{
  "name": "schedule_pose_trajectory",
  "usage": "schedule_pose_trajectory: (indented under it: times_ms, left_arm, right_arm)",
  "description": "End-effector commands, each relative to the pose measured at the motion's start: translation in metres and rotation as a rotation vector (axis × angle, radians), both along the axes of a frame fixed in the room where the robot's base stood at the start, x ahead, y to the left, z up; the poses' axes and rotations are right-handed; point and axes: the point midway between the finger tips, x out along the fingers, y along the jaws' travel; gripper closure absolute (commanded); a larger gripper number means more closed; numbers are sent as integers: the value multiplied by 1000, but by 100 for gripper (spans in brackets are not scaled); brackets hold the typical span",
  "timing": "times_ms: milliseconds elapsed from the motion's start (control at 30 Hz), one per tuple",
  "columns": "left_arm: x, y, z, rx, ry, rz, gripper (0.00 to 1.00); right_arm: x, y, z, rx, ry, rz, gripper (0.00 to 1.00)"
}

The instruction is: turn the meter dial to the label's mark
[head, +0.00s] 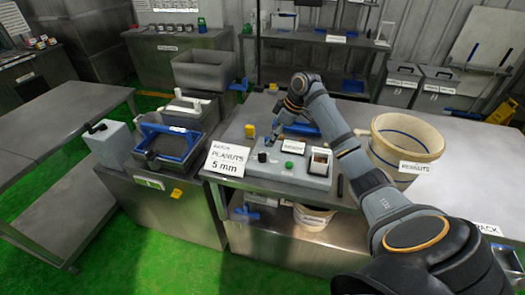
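A grey control console (262,172) stands on the metal table. On it are a black knob (262,157), a green button (289,165) and a small framed meter or display (320,161) at its right. The meter's markings are too small to read. A white label (227,158) at the console's left reads "BATCH PEANUTS 5 mm". My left gripper is not in view.
A cream bucket (407,145) labelled "PEANUTS" stands right of the console, beside my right arm. A blue-framed tray unit (165,145) stands at the left. Bare table (470,175) lies at the right.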

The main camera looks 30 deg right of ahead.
Motion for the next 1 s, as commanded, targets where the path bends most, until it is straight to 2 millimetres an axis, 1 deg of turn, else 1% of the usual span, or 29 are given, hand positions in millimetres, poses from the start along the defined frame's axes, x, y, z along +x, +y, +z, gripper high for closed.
schedule_pose_trajectory:
  times_ms: [67, 167, 300, 400, 567, 800, 867, 1000]
  left_arm:
    - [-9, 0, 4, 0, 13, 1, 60]
    - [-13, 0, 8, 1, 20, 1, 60]
    - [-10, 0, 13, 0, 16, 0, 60]
    - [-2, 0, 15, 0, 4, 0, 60]
    - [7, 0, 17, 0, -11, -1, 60]
    - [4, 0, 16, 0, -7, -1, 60]
    - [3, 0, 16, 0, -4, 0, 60]
    - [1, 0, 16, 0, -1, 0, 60]
  right_arm:
    - [3, 5, -13, 4, 5, 1, 64]
    - [10, 11, -34, 4, 5, 0, 64]
    - [18, 18, -60, 3, 4, 0, 64]
    - [23, 21, -74, 2, 3, -1, 64]
    - [26, 24, -85, 0, 2, -1, 64]
    - [26, 24, -87, -2, 1, 0, 64]
    - [26, 24, -86, -2, 1, 0, 71]
    - [26, 24, -86, -2, 1, 0, 90]
